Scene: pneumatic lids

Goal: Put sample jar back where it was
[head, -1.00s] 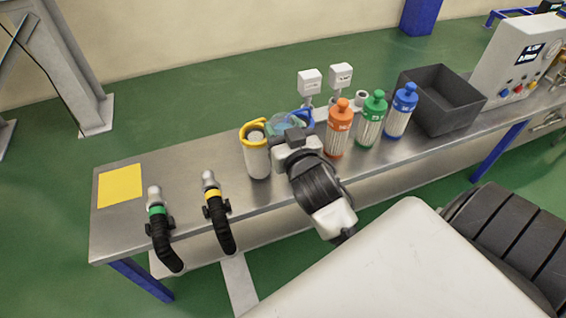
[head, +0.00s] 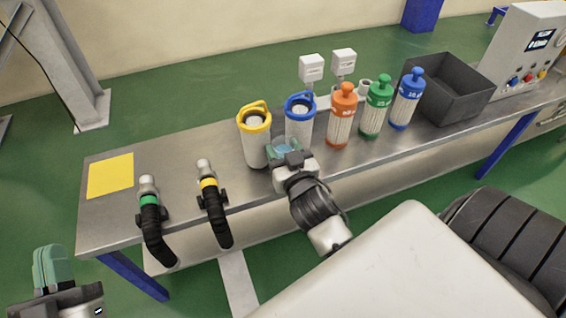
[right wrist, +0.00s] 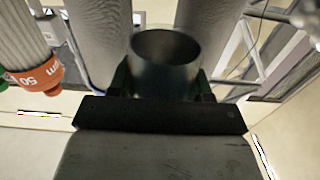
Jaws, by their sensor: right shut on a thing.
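The sample jar (head: 284,146) looks like a clear, bluish cup. My right gripper (head: 285,153) is shut on it, in front of the yellow-lidded and blue-lidded canisters. The right wrist view shows the jar (right wrist: 166,62) as a dark, open-topped cup between the two fingers (right wrist: 163,88). In the head view the gripper hides part of the jar, and I cannot tell its height above the bench. My left gripper (head: 52,268) shows at the bottom left, off the bench; its finger gap is not clear.
On the metal bench (head: 135,220) stand a yellow-lidded canister (head: 256,142), a blue-lidded canister (head: 299,122), and orange (head: 341,118), green (head: 375,108) and blue (head: 405,100) bottles. A dark bin (head: 447,95) is at right. Two black hoses (head: 153,228) and a yellow square (head: 110,176) are at left.

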